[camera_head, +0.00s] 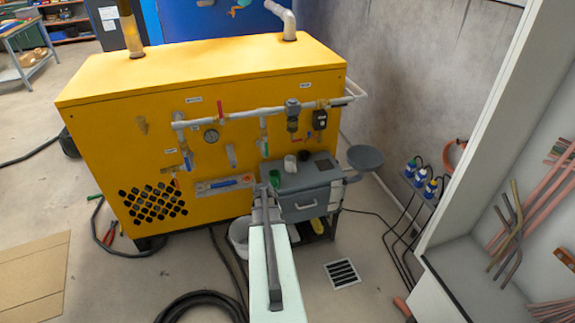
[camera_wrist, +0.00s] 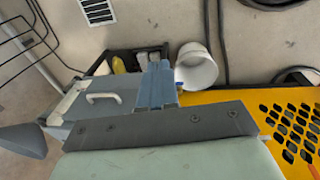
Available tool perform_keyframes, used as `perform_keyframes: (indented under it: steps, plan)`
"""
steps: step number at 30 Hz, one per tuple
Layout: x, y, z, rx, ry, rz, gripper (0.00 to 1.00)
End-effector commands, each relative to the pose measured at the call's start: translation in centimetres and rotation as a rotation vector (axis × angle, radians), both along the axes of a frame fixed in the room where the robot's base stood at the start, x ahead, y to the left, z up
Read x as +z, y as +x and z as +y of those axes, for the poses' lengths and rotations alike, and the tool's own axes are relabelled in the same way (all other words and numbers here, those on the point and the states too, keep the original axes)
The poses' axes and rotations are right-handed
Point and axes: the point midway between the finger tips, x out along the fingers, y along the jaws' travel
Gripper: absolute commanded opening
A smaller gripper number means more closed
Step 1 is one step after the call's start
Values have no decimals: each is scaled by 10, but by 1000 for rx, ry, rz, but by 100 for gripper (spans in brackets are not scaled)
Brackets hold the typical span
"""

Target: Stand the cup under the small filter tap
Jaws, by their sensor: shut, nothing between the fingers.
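A small pale cup-like piece (camera_head: 290,163) stands on top of the grey box, beside a black round piece (camera_head: 304,155) and a green piece (camera_head: 275,178) at the box's left edge. I cannot tell for sure which is the cup. A grey filter-like fitting (camera_head: 292,112) hangs on the pipe above the box; its small tap is too small to make out. My gripper (camera_head: 264,196) is at the left end of the box, close to the green piece, shut and empty. In the wrist view my gripper (camera_wrist: 155,80) points down past the box; no cup shows there.
The yellow machine (camera_head: 180,85) stands behind, with a pipe, gauge (camera_head: 211,136) and valves on its front. The grey box (camera_head: 310,190) has a handle, with a grey bowl (camera_head: 365,157) at its right. A white bucket (camera_wrist: 197,68) stands below on the floor.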

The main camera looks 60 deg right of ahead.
Motion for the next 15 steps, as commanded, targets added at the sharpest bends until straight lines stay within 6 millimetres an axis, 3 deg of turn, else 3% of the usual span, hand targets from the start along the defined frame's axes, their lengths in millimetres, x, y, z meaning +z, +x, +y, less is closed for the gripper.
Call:
perform_keyframes:
  steps: [1, 3, 6, 10, 15]
  plan:
    - [14, 1, -37, 46, -51, -7, 0]
    - [35, 3, -78, 158, -126, 0, 0]
    - [57, 12, -116, 347, -213, 32, 0]
    - [75, 28, -147, 603, -300, 100, 0]
    - [83, 40, -174, 927, -378, 222, 0]
